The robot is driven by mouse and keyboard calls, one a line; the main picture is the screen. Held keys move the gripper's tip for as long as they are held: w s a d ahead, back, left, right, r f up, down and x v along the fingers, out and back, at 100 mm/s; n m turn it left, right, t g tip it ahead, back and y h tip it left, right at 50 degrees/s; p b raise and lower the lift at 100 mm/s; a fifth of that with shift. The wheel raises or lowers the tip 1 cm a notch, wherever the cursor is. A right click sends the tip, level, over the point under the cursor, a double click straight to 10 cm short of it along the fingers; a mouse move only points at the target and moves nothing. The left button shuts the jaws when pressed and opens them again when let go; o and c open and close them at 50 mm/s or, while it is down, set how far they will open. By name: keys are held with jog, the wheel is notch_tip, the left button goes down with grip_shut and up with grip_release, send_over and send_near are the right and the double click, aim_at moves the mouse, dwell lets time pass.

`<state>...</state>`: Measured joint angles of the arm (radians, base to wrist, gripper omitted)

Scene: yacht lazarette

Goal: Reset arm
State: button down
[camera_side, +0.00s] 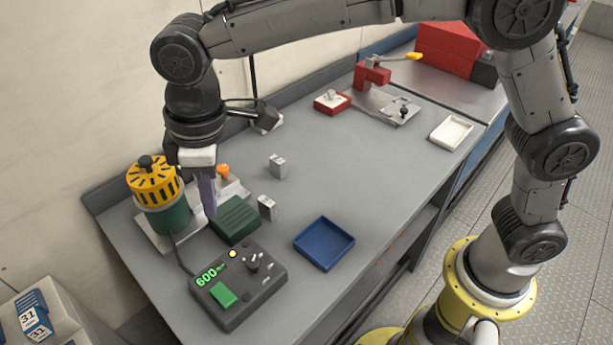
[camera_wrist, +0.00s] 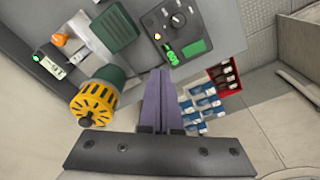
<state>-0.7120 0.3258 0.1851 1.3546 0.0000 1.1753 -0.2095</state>
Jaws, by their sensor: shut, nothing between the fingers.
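My gripper (camera_side: 208,196) points down over the left part of the grey workbench (camera_side: 330,170), close beside the yellow and green motor-like unit (camera_side: 158,195). In the wrist view my gripper (camera_wrist: 160,75) shows its two purple-grey fingers pressed together with nothing between them. In the side view the fingertips appear near the dark green ribbed block (camera_side: 235,219); whether they touch it I cannot tell. The arm reaches across from its yellow base at the lower right.
A dark control box (camera_side: 238,285) with a green "600" display stands in front. A blue tray (camera_side: 324,244) is empty. Small grey blocks (camera_side: 277,165) (camera_side: 267,207) stand mid-bench.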

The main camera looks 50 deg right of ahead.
jog(key=s+d+r+m+t, duration=0.25)
jog(key=d+r, duration=0.35)
jog(key=d, duration=0.5)
jog(key=s+d+r+m+t, duration=0.1)
jog(key=s+d+r+m, duration=0.3)
jog(key=d, duration=0.7)
jog(key=s+d+m, duration=0.2)
jog(key=s+d, duration=0.5)
jog(key=d, duration=0.1)
jog(key=s+d+f+m+t, duration=0.1)
jog(key=s+f+m, duration=0.1)
jog(key=s+f, duration=0.4)
jog(key=shift+s+d+f+h, duration=0.3)
jog(key=shift+s+f+h, duration=0.1)
jog(key=shift+f, duration=0.3)
